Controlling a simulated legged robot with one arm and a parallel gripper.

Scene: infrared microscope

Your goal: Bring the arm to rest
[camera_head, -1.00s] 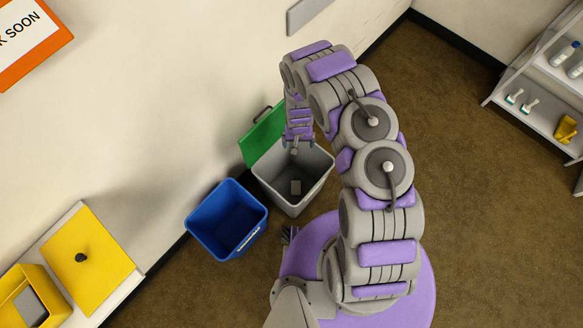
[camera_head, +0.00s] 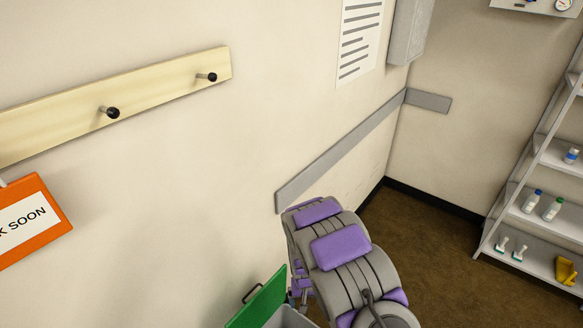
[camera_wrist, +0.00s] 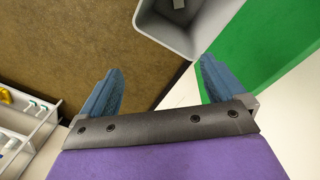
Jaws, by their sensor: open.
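My gripper (camera_wrist: 161,68) is open and empty in the wrist view, with its two blue-grey fingers spread apart. It is above and beside a grey bin (camera_wrist: 192,32), which has a small grey item (camera_wrist: 179,4) inside. The bin's open green lid (camera_wrist: 285,35) lies beyond the right finger. In the head view my bent arm (camera_head: 345,250) rises from the bottom edge. Only part of the wrist shows near the green lid (camera_head: 262,300). The fingers cannot be made out there, and the lower arm is out of frame.
A pale wall with a peg rail (camera_head: 150,95), an orange sign (camera_head: 30,222) and a grey wall strip (camera_head: 340,150) stands behind the arm. A shelf rack (camera_head: 535,225) with bottles is at the right. Brown floor (camera_head: 425,230) between arm and rack is clear.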

